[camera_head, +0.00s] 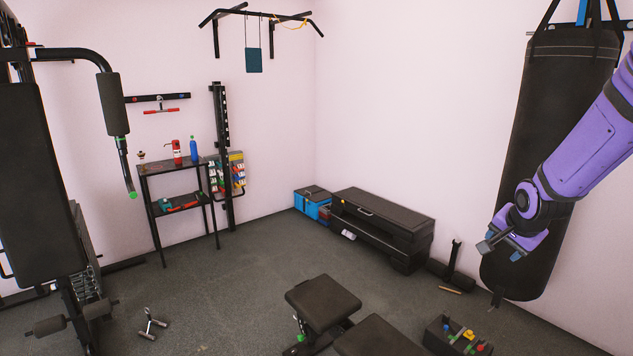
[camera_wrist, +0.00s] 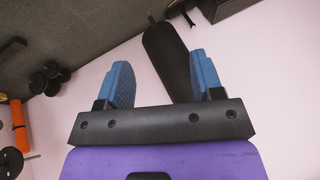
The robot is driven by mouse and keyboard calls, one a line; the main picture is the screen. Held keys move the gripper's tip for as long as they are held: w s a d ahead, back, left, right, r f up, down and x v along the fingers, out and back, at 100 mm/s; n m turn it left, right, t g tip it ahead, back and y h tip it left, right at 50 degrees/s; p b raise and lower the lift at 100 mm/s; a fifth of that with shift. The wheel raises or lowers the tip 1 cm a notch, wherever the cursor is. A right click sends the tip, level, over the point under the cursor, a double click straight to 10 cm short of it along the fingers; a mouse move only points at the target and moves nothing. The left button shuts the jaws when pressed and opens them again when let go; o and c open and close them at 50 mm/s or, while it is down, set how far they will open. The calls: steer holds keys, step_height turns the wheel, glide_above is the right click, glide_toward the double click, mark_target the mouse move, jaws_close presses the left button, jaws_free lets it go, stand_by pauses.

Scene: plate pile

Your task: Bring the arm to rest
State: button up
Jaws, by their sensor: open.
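My gripper (camera_head: 502,246) is at the right of the head view, at the end of my purple arm. It is in front of the black punching bag (camera_head: 562,110), as seen from the head camera; whether they touch I cannot tell. In the wrist view my gripper (camera_wrist: 160,80) shows two blue fingers spread apart with nothing between them but a view of the wall and a black hanging bag beyond (camera_wrist: 168,58). The gripper is open and empty.
A weight machine (camera_head: 30,180) stands at the left. A small black shelf (camera_head: 175,168) holds bottles by the back wall. A padded bench (camera_head: 322,302) and a tray of small items (camera_head: 437,337) are at the front. Dark boxes (camera_head: 383,225) line the wall.

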steer(key=s+a+r+n, duration=0.5)
steer(key=s+a+r, duration=0.2)
steer(key=s+r, duration=0.5)
steer(key=s+a+r+n, duration=0.2)
steer(key=s+n, duration=0.1)
steer(key=s, duration=0.6)
steer(key=s+a+r+n+g+y, duration=0.1)
steer(key=s+a+r+n, duration=0.2)
steer(key=s, duration=0.6)
steer(key=shift+a+r, duration=0.25)
